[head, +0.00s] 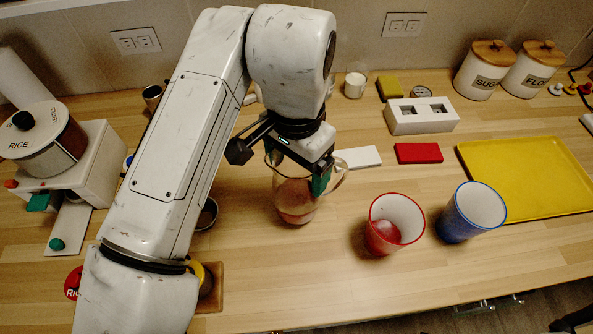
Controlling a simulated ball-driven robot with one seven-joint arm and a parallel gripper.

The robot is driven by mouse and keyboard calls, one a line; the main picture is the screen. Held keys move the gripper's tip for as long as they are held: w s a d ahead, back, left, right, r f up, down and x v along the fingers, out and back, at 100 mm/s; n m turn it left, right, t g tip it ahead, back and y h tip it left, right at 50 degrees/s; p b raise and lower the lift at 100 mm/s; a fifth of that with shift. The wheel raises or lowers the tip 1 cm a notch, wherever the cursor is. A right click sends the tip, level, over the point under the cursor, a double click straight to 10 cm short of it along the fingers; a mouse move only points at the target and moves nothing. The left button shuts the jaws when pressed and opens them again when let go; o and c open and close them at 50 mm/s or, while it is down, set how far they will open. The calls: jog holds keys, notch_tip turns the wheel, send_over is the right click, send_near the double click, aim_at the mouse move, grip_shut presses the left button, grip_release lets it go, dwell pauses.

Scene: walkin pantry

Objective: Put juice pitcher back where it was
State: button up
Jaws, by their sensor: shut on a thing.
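The juice pitcher (296,198) is a clear glass jug with reddish juice low inside it. It looks upright, at or just above the wooden counter, left of the cups; I cannot tell if it touches the counter. My gripper (318,178) is shut on the pitcher at its right side, near the handle. My gripper and wrist hide part of the pitcher's rim. A red cup (384,236) with a little pale red content at the bottom stands to the right. A blue cup (460,226) stands beside it and looks empty.
A yellow tray (527,205) lies at the right. White (358,158) and red (418,153) blocks and a white two-hole holder (421,125) sit behind the cups. A rice dispenser (85,165) stands at the left. The counter in front of the pitcher is clear.

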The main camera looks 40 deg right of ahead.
jog(key=shift+f, duration=1.4)
jog(key=shift+f, duration=0.2)
jog(key=o, duration=1.9)
jog(key=shift+c, duration=0.2)
notch_tip(320, 180, up, 12)
jog(key=shift+r, duration=0.2)
